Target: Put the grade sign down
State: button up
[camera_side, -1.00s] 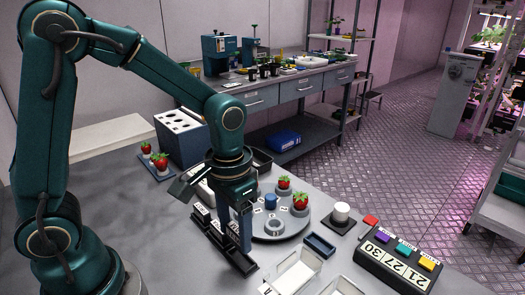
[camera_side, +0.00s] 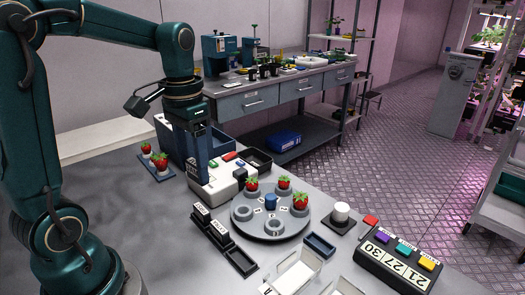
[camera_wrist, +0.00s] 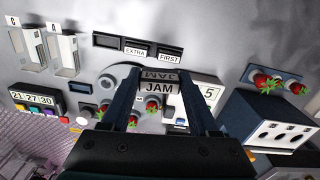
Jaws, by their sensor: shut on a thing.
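My gripper (camera_wrist: 165,100) is shut on a dark grade sign reading JAM (camera_wrist: 158,87), held between the fingertips in the wrist view. In the side view my gripper (camera_side: 201,182) points down over the white scale, and the sign is not clearly visible there. The dark sign rack (camera_side: 226,248) lies on the table, in front of and apart from my gripper. It also shows in the wrist view (camera_wrist: 105,41), with the EXTRA sign (camera_wrist: 135,51) and the FIRST sign (camera_wrist: 169,58) in it. Its end slot beside EXTRA is empty.
A round grey turntable (camera_side: 270,234) with several cups and strawberries stands right of the rack. The white scale (camera_side: 215,197), a black tray (camera_side: 256,160) and a blue-grey holed box (camera_wrist: 275,130) are close by. A button box (camera_side: 399,262) stands at front right.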

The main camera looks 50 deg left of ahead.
jog(key=w+d+r, duration=0.1)
jog(key=w+d, duration=0.2)
jog(key=w, duration=0.6)
jog(key=m, duration=0.1)
send_over(319, 245)
jog(key=f, duration=0.6)
jog(key=s+f, duration=0.1)
jog(key=f, duration=0.3)
jog(key=shift+d, duration=0.1)
jog(key=shift+f, duration=1.9)
jog(key=shift+f, duration=0.2)
jog(key=o, duration=1.1)
jog(key=shift+c, duration=0.2)
